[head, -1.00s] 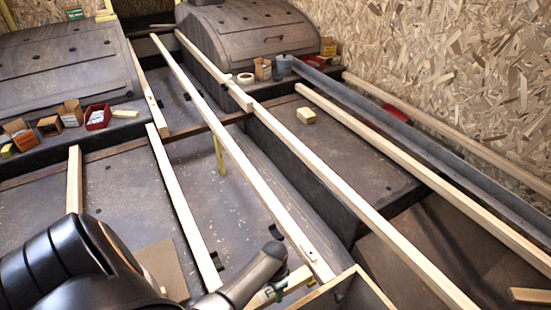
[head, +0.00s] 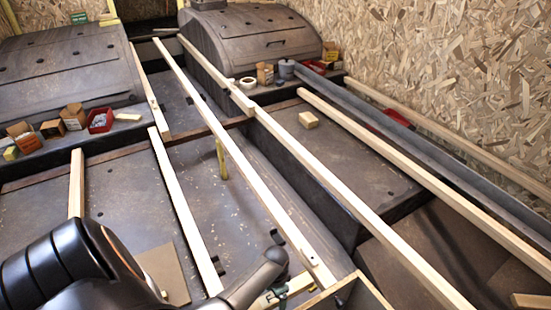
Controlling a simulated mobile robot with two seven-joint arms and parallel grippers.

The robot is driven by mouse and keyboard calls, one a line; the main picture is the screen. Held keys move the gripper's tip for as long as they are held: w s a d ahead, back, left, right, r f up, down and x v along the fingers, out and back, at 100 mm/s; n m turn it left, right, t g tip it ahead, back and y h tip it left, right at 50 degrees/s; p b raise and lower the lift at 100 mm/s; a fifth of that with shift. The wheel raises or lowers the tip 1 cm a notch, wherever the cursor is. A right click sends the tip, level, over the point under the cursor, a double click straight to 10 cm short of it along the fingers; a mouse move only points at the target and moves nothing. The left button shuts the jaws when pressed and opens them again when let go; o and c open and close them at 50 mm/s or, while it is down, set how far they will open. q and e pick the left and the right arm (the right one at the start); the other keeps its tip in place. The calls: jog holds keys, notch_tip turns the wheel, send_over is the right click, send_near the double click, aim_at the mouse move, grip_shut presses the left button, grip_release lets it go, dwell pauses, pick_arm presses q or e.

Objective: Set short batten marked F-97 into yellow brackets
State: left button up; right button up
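No marking F-97 can be read on any batten, so I cannot tell which one it is. Shorter pale battens lie at the left: one by the dark side box (head: 76,183), one in the middle of the floor (head: 183,208) and one further back (head: 150,92). A thin yellow upright piece (head: 221,158) stands on the floor beside a long batten; I cannot tell whether it is a bracket. My black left arm reaches in along the bottom left, but its gripper does not show. My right gripper is not in view.
Long battens (head: 350,210) run lengthwise over the floor and between the dark wheel arches (head: 255,35). Small boxes, a red tray (head: 100,120) and a tape roll (head: 246,80) stand on ledges. A wood block (head: 308,120) lies at the right. A chipboard wall (head: 450,80) bounds the right.

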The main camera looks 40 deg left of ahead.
pick_arm(q)
notch_tip(320, 180, up, 4)
jog(key=shift+f+p, duration=0.15)
jog(key=shift+p, duration=1)
notch_tip(320, 180, up, 9)
jog(key=p, duration=0.3)
jog(key=shift+p, duration=0.4)
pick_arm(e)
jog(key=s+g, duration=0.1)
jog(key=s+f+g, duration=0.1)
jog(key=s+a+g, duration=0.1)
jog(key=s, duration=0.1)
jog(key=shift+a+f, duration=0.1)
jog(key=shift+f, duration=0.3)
pick_arm(q)
jog(key=shift+f, duration=0.15)
